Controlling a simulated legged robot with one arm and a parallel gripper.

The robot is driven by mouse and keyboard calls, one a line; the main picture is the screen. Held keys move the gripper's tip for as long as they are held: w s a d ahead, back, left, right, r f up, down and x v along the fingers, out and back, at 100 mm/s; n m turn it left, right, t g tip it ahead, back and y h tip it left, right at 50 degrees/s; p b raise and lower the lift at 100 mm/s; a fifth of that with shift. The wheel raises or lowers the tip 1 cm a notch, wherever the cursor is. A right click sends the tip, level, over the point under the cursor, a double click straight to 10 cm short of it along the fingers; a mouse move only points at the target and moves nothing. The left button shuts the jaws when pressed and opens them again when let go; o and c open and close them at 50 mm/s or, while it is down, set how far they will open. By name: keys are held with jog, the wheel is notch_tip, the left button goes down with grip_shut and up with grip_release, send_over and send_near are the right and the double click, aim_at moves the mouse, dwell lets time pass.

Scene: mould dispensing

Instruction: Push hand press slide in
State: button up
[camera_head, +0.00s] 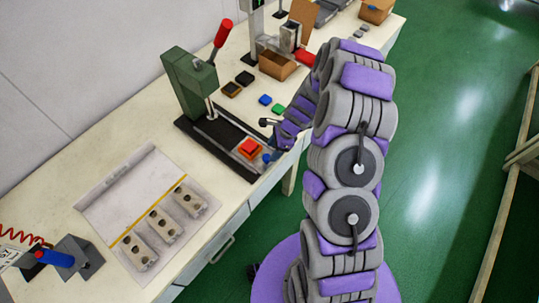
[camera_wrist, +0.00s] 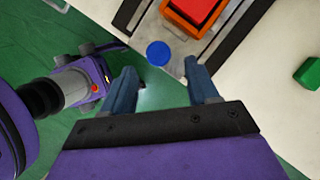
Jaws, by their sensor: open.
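The green hand press (camera_head: 193,82) with a red-tipped lever stands on a dark base on the workbench. Its slide (camera_head: 232,138) is out toward the bench's front edge and carries an orange tray with a red block (camera_head: 249,147). A blue round knob (camera_head: 267,157) is at the slide's front end. In the wrist view the blue knob (camera_wrist: 159,53) lies just beyond my gripper (camera_wrist: 163,82), roughly between the two fingers and apart from them. The red block (camera_wrist: 193,10) is behind it at the top. My gripper is open and empty, and is largely hidden by my arm in the head view.
A green block (camera_head: 278,108) and a blue block (camera_head: 265,99) lie to the right of the press. A cardboard box (camera_head: 277,64) is farther back. A plate with several moulds (camera_head: 164,222) lies left of the press. Green floor is open in front.

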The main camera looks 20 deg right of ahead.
aim_at(267, 157)
jog(key=x, duration=0.4)
jog(key=shift+a+f+b, duration=0.1)
jog(key=shift+a+b, duration=0.2)
jog(key=shift+a, duration=0.15)
jog(key=shift+d, duration=0.25)
jog(key=shift+d, duration=0.1)
jog(key=c, duration=0.3)
grip_shut()
jog(key=shift+s, duration=0.1)
